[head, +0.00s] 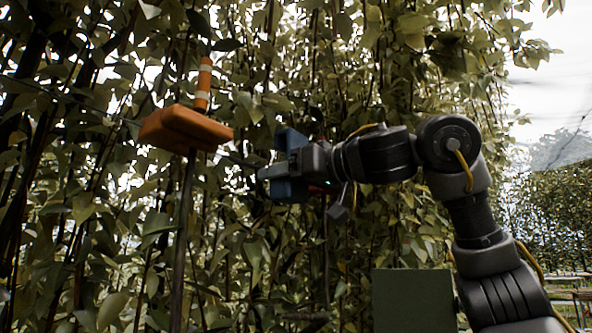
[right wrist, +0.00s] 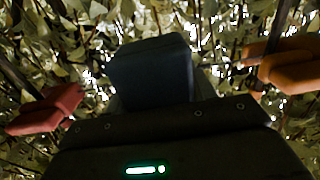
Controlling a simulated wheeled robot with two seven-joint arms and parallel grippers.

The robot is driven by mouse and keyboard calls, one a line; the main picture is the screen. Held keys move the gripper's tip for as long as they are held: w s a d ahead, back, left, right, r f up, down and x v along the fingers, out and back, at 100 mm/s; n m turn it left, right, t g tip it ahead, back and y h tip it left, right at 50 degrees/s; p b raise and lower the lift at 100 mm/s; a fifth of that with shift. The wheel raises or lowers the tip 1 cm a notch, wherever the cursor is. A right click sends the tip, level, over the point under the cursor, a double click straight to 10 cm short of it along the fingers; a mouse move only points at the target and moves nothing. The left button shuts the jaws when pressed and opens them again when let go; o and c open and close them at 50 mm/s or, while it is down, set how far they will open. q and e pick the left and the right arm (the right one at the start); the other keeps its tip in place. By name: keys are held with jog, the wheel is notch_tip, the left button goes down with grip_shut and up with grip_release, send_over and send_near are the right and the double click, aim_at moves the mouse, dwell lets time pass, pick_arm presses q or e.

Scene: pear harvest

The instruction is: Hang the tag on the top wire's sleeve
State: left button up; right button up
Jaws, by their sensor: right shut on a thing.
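My right gripper (head: 272,168) reaches in from the right, short of an orange block (head: 185,128) on a dark upright post. It is shut, with blue parts at its jaws; the tag cannot be told apart from them. In the right wrist view a dark blue block (right wrist: 152,75) stands straight ahead of the gripper body. The orange block shows at the right edge there (right wrist: 290,72). An orange and white banded piece (head: 203,85) stands upright above the block. A thin wire (head: 75,98) runs from the left toward the block; which part is its sleeve is unclear. My left gripper is out of view.
Dense leafy branches (head: 380,60) fill the background behind the gripper and block. A red object (right wrist: 45,110) shows at the left of the right wrist view. A plain green-grey panel (head: 413,300) stands low, beside my right arm. Open ground lies at far right.

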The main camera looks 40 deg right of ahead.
jog(key=w+a+f+p, duration=0.1)
jog(key=w+a+f, duration=0.1)
jog(key=w, duration=0.6)
jog(key=shift+a+f+p, duration=0.3)
jog(key=shift+a+f, duration=0.1)
dwell(0.4)
jog(key=o, duration=1.1)
